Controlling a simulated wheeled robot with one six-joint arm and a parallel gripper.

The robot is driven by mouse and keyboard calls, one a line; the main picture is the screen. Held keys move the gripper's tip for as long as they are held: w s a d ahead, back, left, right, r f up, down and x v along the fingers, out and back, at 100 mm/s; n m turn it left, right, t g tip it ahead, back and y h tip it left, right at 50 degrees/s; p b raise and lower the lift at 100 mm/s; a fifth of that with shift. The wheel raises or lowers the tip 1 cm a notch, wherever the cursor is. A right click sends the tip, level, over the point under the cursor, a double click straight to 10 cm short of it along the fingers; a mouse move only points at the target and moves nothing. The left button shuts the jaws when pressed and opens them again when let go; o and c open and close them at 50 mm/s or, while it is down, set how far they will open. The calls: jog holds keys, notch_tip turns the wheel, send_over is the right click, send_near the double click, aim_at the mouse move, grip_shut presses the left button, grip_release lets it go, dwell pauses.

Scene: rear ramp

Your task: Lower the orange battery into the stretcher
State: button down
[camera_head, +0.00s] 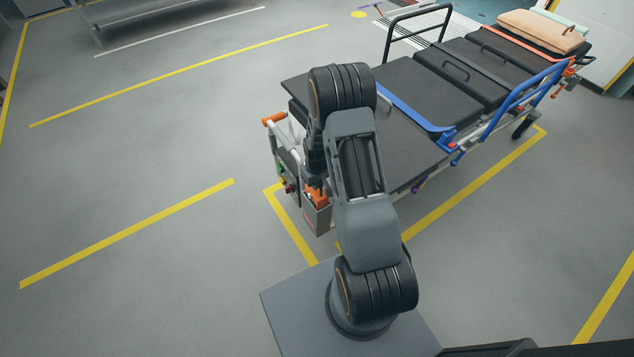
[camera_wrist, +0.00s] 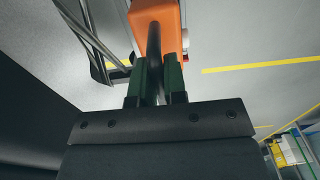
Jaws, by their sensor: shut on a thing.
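The stretcher (camera_head: 400,150) stands at centre right in the head view, with a black mattress and blue side rails. The orange battery (camera_head: 316,193) shows at its near left end, just above a grey metal holder (camera_head: 318,218). In the wrist view the battery (camera_wrist: 157,16) is at the top, cut off by the frame edge. My gripper (camera_wrist: 156,68) is shut on the battery's dark handle, with one green finger on each side. The battery's lower part is hidden, so I cannot tell how far it sits in the holder.
An orange-tipped grip (camera_head: 274,118) and a panel with red and green buttons (camera_head: 287,178) are close left of the battery. A peach pillow (camera_head: 540,30) lies at the stretcher's far end. Yellow lines (camera_head: 130,232) mark the grey floor, which is clear at left.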

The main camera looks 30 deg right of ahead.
jog(key=shift+f+b, duration=0.85)
jog(key=shift+f, duration=0.25)
jog(key=c, duration=1.1)
grip_release()
notch_tip(320, 180, up, 14)
jog(key=p, duration=0.1)
jog(key=shift+f, duration=0.1)
jog(key=s+a+r+t+p, duration=0.1)
jog(key=s+a+r+p, duration=0.2)
jog(key=r, duration=0.6)
jog(key=s+a+r+t+p, duration=0.1)
jog(key=s+a+r+p, duration=0.2)
jog(key=s+r, duration=0.4)
jog(key=s+a+r+m+t+p, duration=0.1)
jog(key=s+a+r+p, duration=0.2)
jog(key=r, duration=0.9)
jog(key=s, duration=0.3)
jog(key=shift+a+t, duration=0.3)
jog(key=shift+a, duration=0.05)
